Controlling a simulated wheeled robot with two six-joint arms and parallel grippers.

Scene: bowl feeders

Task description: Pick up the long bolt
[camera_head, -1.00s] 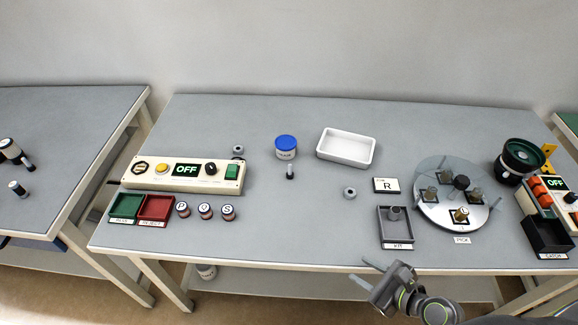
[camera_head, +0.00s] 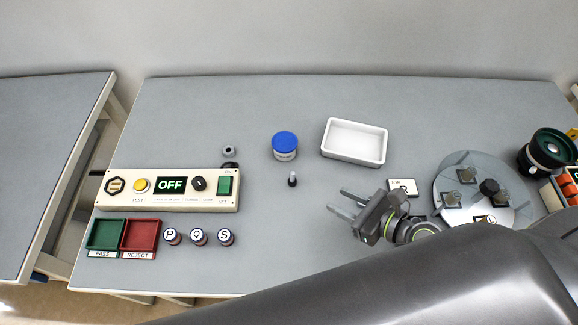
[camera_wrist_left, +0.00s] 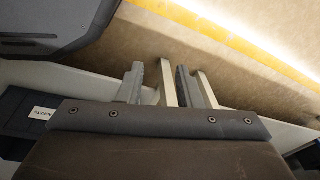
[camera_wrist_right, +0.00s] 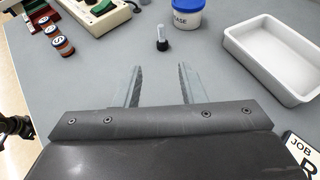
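The long bolt (camera_head: 292,179) stands upright on the table with its dark head down and its pale shank up, in front of a blue-lidded jar. It also shows in the right wrist view (camera_wrist_right: 162,40), beyond the fingertips and between their directions. My right gripper (camera_head: 347,204) is open and empty above the table, to the right of the bolt and nearer the front, apart from it. In the right wrist view its two fingers (camera_wrist_right: 160,68) are spread. My left gripper (camera_wrist_left: 160,66) is open and empty; its view shows floor and table legs, and it is outside the head view.
The blue-lidded jar (camera_head: 285,146) stands behind the bolt, and a white tray (camera_head: 384,149) lies to its right. The control panel (camera_head: 120,203) and a grey nut (camera_head: 229,151) are on the left. A glass-topped disc (camera_head: 450,212) stands at right. Table around the bolt is clear.

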